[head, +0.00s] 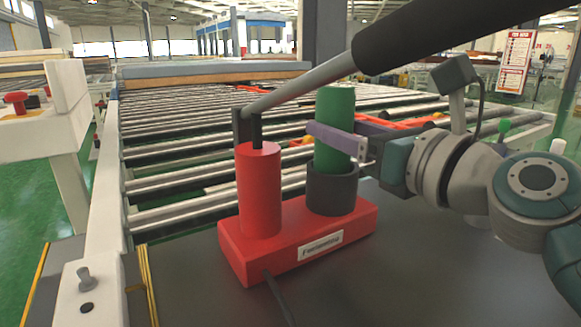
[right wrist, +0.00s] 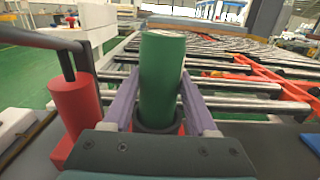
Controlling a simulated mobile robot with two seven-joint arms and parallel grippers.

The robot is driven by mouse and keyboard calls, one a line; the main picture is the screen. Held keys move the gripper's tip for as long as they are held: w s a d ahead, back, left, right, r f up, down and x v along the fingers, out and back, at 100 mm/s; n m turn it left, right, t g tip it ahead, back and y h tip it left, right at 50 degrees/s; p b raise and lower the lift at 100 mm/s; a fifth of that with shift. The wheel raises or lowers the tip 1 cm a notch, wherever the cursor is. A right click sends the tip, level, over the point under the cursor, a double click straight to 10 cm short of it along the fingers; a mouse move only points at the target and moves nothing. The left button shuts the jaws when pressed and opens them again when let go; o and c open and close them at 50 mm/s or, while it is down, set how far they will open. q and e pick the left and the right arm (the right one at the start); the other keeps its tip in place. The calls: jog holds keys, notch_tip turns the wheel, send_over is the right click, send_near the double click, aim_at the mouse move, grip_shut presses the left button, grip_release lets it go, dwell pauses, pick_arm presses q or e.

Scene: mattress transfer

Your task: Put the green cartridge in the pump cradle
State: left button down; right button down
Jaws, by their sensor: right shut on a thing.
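The green cartridge (head: 335,103) stands nearly upright, leaning slightly, with its lower end inside the dark round pump cradle (head: 331,196) on the red pump base (head: 290,248). Whether its bottom touches the cradle floor is hidden by the cradle wall. My right gripper (head: 322,135) is shut on the cartridge, its purple fingers on either side just above the cradle rim. In the right wrist view the cartridge (right wrist: 161,70) stands between both fingers, above the cradle rim (right wrist: 158,128). My left gripper is not in view.
The pump's red cylinder (head: 259,190) stands left of the cradle. Its long handle (head: 310,88) with a black grip slants up to the right above the cartridge and my right arm. A roller conveyor (head: 180,150) lies behind. The dark tabletop (head: 400,280) at front right is clear.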

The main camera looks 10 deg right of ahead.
aim_at(345, 157)
notch_tip(345, 157, down, 4)
jog(key=shift+r+b, duration=0.2)
jog(key=shift+b, duration=0.8)
jog(key=shift+r, duration=0.1)
jog(key=shift+c, duration=1)
grip_release()
